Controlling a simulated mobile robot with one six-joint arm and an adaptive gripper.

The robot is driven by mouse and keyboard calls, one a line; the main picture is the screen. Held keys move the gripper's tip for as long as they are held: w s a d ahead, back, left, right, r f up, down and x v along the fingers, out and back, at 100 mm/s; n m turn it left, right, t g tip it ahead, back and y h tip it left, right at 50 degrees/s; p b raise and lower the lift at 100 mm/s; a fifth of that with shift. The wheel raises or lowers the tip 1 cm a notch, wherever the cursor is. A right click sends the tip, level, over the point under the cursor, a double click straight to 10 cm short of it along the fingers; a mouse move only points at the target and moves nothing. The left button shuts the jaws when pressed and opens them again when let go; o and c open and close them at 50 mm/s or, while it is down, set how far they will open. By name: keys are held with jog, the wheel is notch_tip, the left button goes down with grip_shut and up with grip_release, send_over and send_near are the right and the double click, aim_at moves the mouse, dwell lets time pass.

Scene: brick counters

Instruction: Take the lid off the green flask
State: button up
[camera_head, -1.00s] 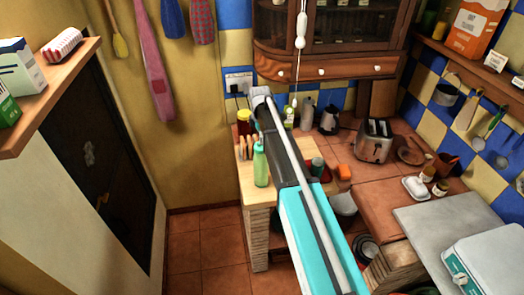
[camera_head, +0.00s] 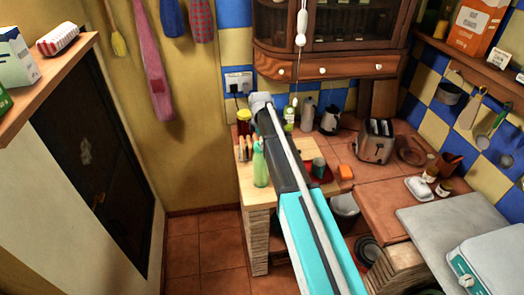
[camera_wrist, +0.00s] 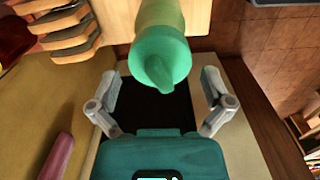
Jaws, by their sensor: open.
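The green flask (camera_head: 260,168) stands upright on the wooden worktop (camera_head: 258,195) near its left front edge, just left of my arm in the head view. In the wrist view its pale green body (camera_wrist: 161,14) shows at the top. Its darker green lid (camera_wrist: 160,58) with a pointed tip is on it and faces my camera. My gripper (camera_wrist: 161,76) is open and empty. Its fingers stand to either side of the lid in the picture, with gaps on both sides. I cannot tell how far the lid is in depth. In the head view the fingers cannot be made out.
Close behind the flask is a rack with bread-like slices (camera_head: 244,149), which also shows in the wrist view (camera_wrist: 68,30). A red jar (camera_head: 244,121) stands farther back. A teal cup (camera_head: 319,167), an orange block (camera_head: 345,172) and a toaster (camera_head: 375,142) are right of my arm.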

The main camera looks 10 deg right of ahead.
jog(key=shift+f+b, duration=0.65)
jog(key=shift+f, duration=0.35)
jog(key=c, duration=0.8)
